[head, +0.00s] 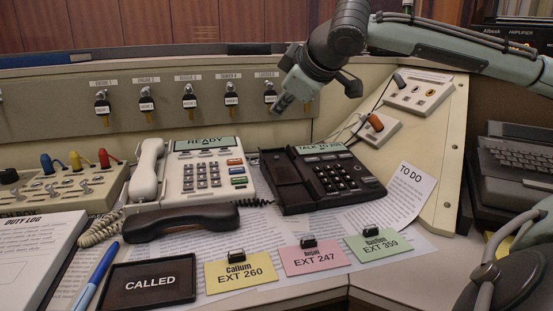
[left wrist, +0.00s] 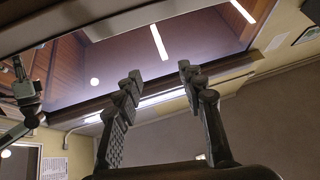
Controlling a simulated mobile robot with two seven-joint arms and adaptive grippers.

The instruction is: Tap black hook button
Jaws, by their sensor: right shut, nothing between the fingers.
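The black desk phone (head: 345,180) sits right of centre in the head view, its display reading "TALK TO" and more that is hard to read. Its cradle (head: 287,182) is empty; the hook button there is too small and dark to make out. The black handset (head: 180,221) lies off the phone, in front of the white phone. My right gripper (head: 283,105) is shut and empty, above and behind the black phone, apart from it. My left gripper (left wrist: 160,70) is open and empty in the left wrist view, against ceiling and lights.
A white phone (head: 207,172) showing "READY" stands left of the black one. Yellow (head: 240,272), pink (head: 314,258) and green (head: 379,246) extension cards and a "CALLED" tray (head: 150,281) lie in front. A panel of hanging keys (head: 190,100) stands behind; a slanted switch panel (head: 410,125) stands right.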

